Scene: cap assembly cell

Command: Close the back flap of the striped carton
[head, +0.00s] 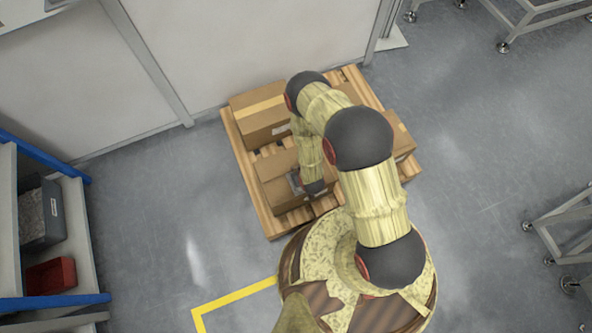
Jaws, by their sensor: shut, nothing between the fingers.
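A brown carton with a pale yellow stripe along its top (262,108) stands at the back left of a wooden pallet. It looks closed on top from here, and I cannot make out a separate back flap. A second brown carton (272,170) stands in front of it, and I see no clear stripe on it. My gripper (296,184) is small and dark, low over the right part of this front carton. It is shut with nothing in it. I cannot tell whether it touches the carton. My arm hides part of both cartons.
The pallet (241,167) also bears a carton (402,138) at the right, partly behind my arm. A pale wall (250,45) stands close behind. A blue-framed shelf (45,155) with bins is at the left. Open grey floor lies left and right of the pallet.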

